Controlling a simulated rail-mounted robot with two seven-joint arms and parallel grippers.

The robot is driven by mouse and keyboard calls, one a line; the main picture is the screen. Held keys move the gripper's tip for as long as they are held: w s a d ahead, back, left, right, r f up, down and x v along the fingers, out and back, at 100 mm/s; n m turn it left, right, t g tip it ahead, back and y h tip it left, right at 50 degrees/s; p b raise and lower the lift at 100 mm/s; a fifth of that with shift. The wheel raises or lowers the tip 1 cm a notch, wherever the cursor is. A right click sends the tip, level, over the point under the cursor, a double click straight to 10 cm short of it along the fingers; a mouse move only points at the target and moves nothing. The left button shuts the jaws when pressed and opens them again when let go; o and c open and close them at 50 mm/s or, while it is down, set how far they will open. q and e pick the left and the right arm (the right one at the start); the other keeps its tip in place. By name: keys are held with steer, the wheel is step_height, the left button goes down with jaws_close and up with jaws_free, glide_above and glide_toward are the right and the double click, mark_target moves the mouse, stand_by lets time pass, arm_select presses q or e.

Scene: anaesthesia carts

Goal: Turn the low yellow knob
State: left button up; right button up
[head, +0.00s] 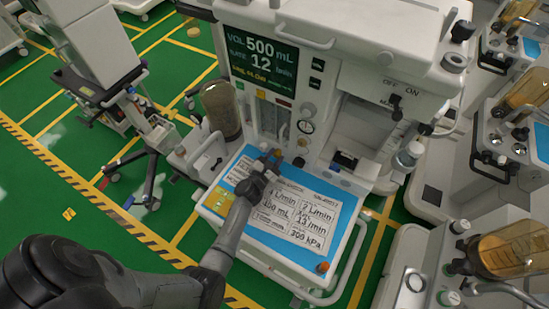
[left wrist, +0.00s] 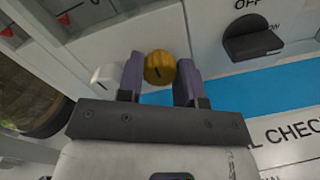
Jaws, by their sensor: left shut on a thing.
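The low yellow knob (left wrist: 159,67) sits on the pale front panel of the anaesthesia machine, with a dark mark on its face. In the left wrist view my left gripper (left wrist: 160,82) has a purple-grey finger on each side of it and is shut on it. In the head view the left gripper (head: 269,161) reaches the lower front of the machine, just above the blue-bordered worktop, and mostly hides the knob. My right gripper is in neither view.
A white knob (left wrist: 104,75) is close to the left finger. A black knob (left wrist: 252,40) is to the right. The worktop (head: 285,212) carries a printed card. A clear canister (head: 221,108) stands left of the gripper. More carts stand right; green floor is free at left.

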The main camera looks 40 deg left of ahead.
arm_select(q)
steer(key=o, duration=0.6)
steer(key=shift+o, duration=0.2)
steer(key=shift+s+d, duration=0.2)
steer(key=shift+s, duration=1.05)
steer(key=shift+s+d, duration=0.2)
steer(key=shift+s, duration=1.05)
steer(key=shift+s+d, duration=0.2)
steer(key=shift+s, duration=1.05)
